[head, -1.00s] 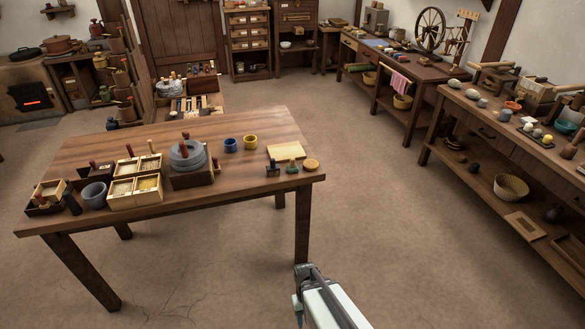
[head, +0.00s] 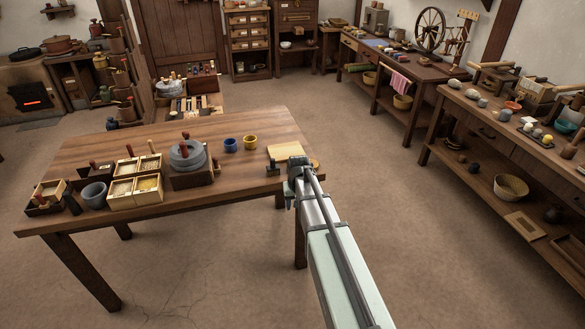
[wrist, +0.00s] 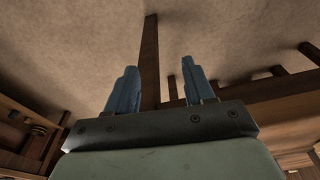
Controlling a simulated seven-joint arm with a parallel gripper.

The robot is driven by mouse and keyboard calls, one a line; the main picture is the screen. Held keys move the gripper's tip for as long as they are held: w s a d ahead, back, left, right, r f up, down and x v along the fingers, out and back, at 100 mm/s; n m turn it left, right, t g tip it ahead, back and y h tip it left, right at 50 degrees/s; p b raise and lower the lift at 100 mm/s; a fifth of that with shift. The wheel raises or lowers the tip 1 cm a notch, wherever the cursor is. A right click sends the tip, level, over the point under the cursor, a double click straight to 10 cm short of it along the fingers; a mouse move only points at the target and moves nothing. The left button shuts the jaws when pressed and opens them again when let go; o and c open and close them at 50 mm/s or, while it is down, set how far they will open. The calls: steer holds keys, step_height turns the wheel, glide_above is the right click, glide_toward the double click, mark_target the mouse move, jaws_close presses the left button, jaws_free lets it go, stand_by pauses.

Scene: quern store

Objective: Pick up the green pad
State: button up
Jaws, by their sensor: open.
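My gripper (head: 298,162) is in front of the right end of the wooden table (head: 225,130) in the head view and covers part of its edge. In the wrist view my gripper (wrist: 158,68) has its two blue-grey fingers well apart, with nothing held between them. The green pad cannot be made out now. A small dark green item stood at the table's right end in the earlier head view, and my gripper now hides that spot. The wrist view shows floor and dark wooden beams, no pad.
A pale board (head: 285,152), a dark stamp-like piece (head: 271,170) and a partly hidden round wooden disc (head: 317,165) lie near my gripper. A blue cup (head: 231,144), a yellow cup (head: 250,142) and a stone quern (head: 187,155) stand farther left. The table's middle back is clear.

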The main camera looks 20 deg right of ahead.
steer(key=w+d+r+m, duration=0.3)
steer(key=w+r+m, duration=0.2)
steer(key=w+r, duration=1.5)
steer(key=s+f+m, duration=0.1)
steer(key=f+m, duration=0.1)
steer(key=f, duration=0.2)
steer(key=s+f+m+g, duration=0.1)
steer(key=s+f+m, duration=0.1)
steer(key=f, duration=0.2)
steer(key=s+f+m, duration=0.1)
steer(key=f+m, duration=0.1)
steer(key=f, duration=0.2)
steer(key=shift+s+f+g, duration=0.1)
steer(key=shift+s+g, duration=0.1)
steer(key=shift+g, duration=0.1)
jaws_close()
